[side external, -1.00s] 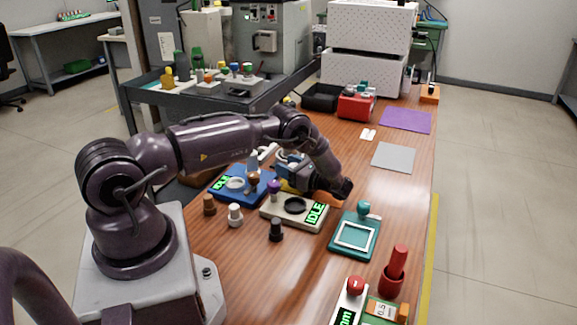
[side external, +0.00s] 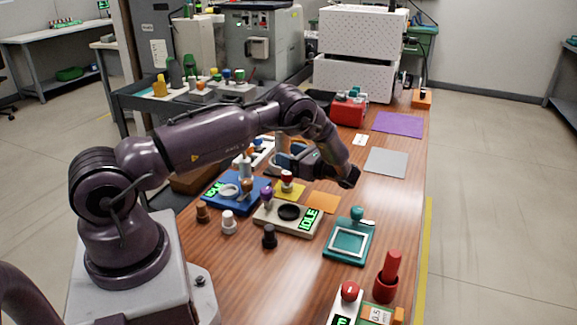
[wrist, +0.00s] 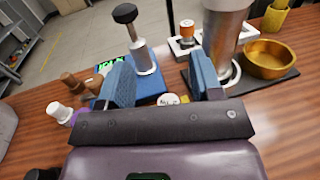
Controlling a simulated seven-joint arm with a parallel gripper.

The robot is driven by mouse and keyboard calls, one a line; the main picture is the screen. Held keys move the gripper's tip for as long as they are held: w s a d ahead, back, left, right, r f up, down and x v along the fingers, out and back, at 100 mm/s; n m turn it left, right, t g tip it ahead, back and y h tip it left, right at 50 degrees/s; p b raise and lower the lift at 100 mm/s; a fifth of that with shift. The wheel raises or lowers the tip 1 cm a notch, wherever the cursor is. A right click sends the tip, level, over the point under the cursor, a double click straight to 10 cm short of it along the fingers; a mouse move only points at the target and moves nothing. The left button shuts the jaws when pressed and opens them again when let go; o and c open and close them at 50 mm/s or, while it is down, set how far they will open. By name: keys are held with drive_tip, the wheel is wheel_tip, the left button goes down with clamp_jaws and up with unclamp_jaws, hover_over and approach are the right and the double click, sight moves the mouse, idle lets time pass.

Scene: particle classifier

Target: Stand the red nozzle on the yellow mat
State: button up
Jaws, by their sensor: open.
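The red nozzle (side external: 287,178) stands upright on the yellow mat (side external: 291,192) in the side view, near the middle of the bench.
A cream device reading IDLE (side external: 302,220) and a blue device (side external: 212,192) stand close by. An orange mat (side external: 322,202) lies beside the yellow one. A teal framed stand (side external: 348,240) is nearer the camera. The grey mat (side external: 386,162) and purple mat (side external: 398,122) are empty.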

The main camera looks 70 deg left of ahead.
drive_tip(key=s+d+r+n+t+h, duration=0.2)
drive_tip(key=d+r+n+t+h, duration=0.15)
drive_tip(key=d+r, duration=0.4)
drive_tip(key=s+d+r+n+t+h, duration=0.25)
drive_tip(key=d+r+h, duration=0.2)
drive_tip(key=r, duration=0.65)
drive_tip(key=s+d+r+n+t+h, duration=0.3)
drive_tip(key=s+d+t, duration=0.1)
drive_tip(key=s+d, duration=0.3)
drive_tip(key=s+d+r+n+t+h, duration=0.2)
drive_tip(key=s+d+r+t+h, duration=0.1)
drive_tip(key=s+d, duration=0.4)
drive_tip(key=shift+s+d+r+n+t+h, duration=0.35)
drive_tip(key=shift+d+t+h, duration=0.35)
drive_tip(key=shift+d+t, duration=0.3)
